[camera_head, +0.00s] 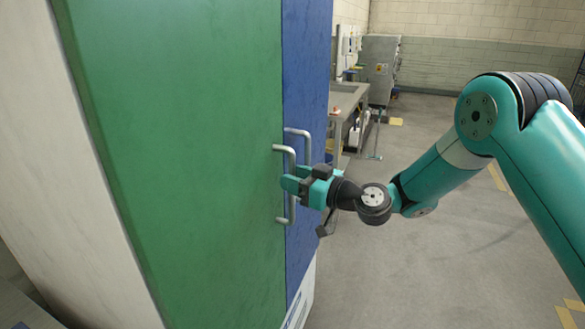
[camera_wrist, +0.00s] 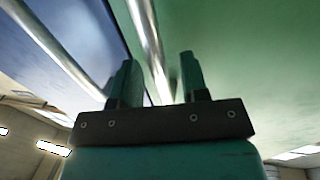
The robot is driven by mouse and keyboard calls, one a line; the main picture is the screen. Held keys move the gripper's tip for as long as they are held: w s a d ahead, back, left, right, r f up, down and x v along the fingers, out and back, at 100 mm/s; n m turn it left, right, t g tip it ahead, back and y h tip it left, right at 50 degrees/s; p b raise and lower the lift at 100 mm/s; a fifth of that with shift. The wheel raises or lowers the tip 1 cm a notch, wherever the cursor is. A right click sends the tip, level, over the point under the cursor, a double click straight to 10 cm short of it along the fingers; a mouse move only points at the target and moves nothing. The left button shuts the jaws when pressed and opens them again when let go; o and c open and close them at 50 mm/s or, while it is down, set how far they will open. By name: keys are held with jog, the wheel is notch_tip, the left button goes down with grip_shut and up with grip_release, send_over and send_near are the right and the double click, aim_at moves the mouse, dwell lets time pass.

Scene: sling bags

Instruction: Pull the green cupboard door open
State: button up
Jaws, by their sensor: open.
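The green cupboard door (camera_head: 190,150) fills the left of the head view and looks shut, flush beside the blue door (camera_head: 306,90). Its metal bar handle (camera_head: 291,163) stands upright near the door's right edge. My gripper (camera_head: 288,184) is at this handle, with its fingers pointing at the door. In the wrist view, the handle (camera_wrist: 147,40) runs between the two open fingers of my gripper (camera_wrist: 157,78), apart from the right finger. I cannot tell whether the left finger touches it. The green door (camera_wrist: 230,60) shows behind on the right.
The blue door's handle (camera_head: 305,138) is close beside the green one, and also shows in the wrist view (camera_wrist: 50,45). A workbench (camera_head: 345,98) and a grey cabinet (camera_head: 378,68) stand farther back. The floor (camera_head: 430,255) right of the cupboard is clear.

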jog(key=shift+w+a, duration=0.3)
jog(key=shift+a, duration=0.2)
grip_shut()
